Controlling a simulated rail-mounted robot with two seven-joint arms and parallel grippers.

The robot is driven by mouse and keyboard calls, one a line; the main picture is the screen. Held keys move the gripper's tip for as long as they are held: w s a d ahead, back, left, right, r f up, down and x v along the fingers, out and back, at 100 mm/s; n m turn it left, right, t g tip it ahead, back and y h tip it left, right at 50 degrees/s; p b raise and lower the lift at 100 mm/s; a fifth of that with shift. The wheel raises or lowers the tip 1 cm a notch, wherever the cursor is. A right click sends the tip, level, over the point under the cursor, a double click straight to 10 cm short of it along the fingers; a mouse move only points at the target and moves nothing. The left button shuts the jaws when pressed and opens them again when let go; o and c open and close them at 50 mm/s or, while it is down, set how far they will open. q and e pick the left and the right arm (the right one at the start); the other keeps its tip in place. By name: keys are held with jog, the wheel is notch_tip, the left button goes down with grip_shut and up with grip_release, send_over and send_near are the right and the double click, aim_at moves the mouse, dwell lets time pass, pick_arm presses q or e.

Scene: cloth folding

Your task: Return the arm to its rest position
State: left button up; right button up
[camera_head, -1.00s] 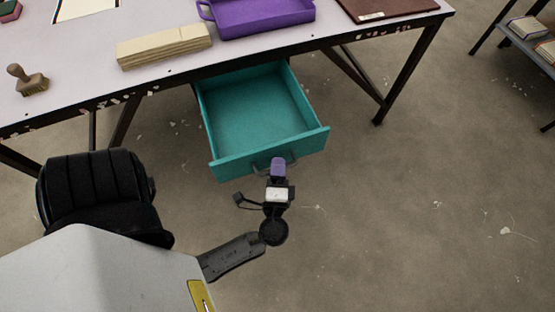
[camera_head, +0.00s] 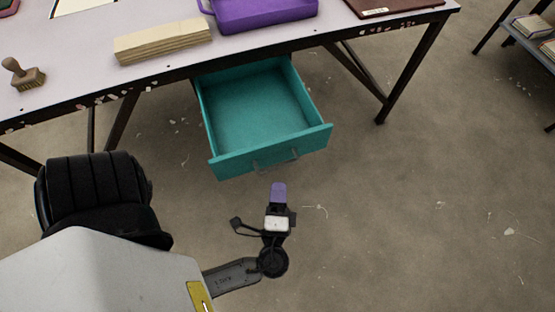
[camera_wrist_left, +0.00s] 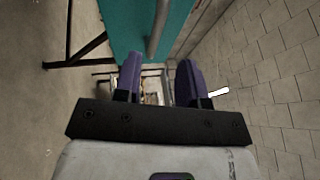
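My left gripper (camera_head: 278,192) has purple fingers and is in front of the teal drawer, clear of its handle in the head view. In the left wrist view its two fingers (camera_wrist_left: 160,78) stand apart with nothing between them. The arm link behind it comes in from the lower left. The teal drawer (camera_head: 255,115) is pulled out under the table and looks empty. Its grey bar handle (camera_head: 275,163) is on the front panel; the handle also shows beyond the fingers in the left wrist view (camera_wrist_left: 157,30). My right gripper is in neither view.
A shelf (camera_head: 530,45) stands far right. Floor at right is clear.

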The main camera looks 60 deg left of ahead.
pick_arm(q)
jog(key=shift+s+d+f+h, duration=0.3)
jog(key=shift+s+d, duration=0.1)
jog(key=shift+d, duration=0.1)
jog(key=shift+g, duration=0.3)
jog(key=p+x, duration=0.2)
jog(key=x, duration=0.6)
jog(key=shift+w+a+r, duration=0.1)
jog(key=shift+w+r, duration=0.05)
jog(key=shift+a, duration=0.25)
jog(key=shift+d, duration=0.1)
